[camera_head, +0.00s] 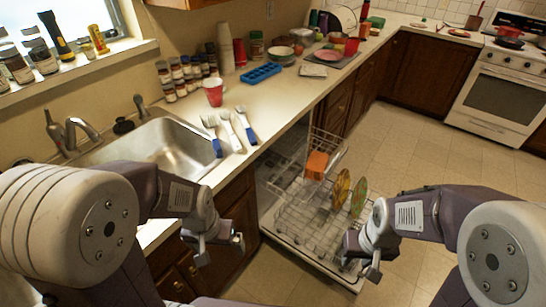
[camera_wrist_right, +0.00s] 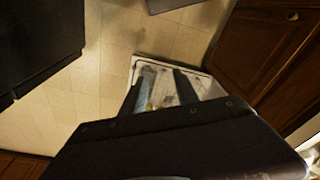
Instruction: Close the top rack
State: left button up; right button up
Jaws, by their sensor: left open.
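The top rack (camera_head: 331,143) is a wire basket pulled partly out of the open dishwasher, with an orange item (camera_head: 316,165) showing at it. Below it, the lower rack (camera_head: 296,222) is pulled out over the lowered door (camera_head: 305,262). It holds upright yellow-green and orange plates (camera_head: 358,197). My left gripper (camera_head: 216,252) is open and empty, left of the dishwasher in front of the cabinets. My right gripper (camera_head: 358,257) is open near the door's right front corner, apart from the top rack. In the right wrist view its dark fingers (camera_wrist_right: 158,92) are spread.
The counter (camera_head: 290,110) above the dishwasher holds brushes (camera_head: 228,130), a red cup (camera_head: 213,91), jars and a blue tray (camera_head: 261,73). A sink (camera_head: 160,145) lies left. Open tiled floor (camera_head: 440,140) extends right, toward a white stove (camera_head: 500,90).

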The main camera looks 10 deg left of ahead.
aim_at(289, 158)
jog(key=i+l+u, duration=0.2)
jog(key=u, duration=0.15)
jog(key=i+l+u, duration=0.15)
jog(key=l+u, duration=0.2)
jog(key=i+l+u, duration=0.15)
jog(key=l+u, duration=0.25)
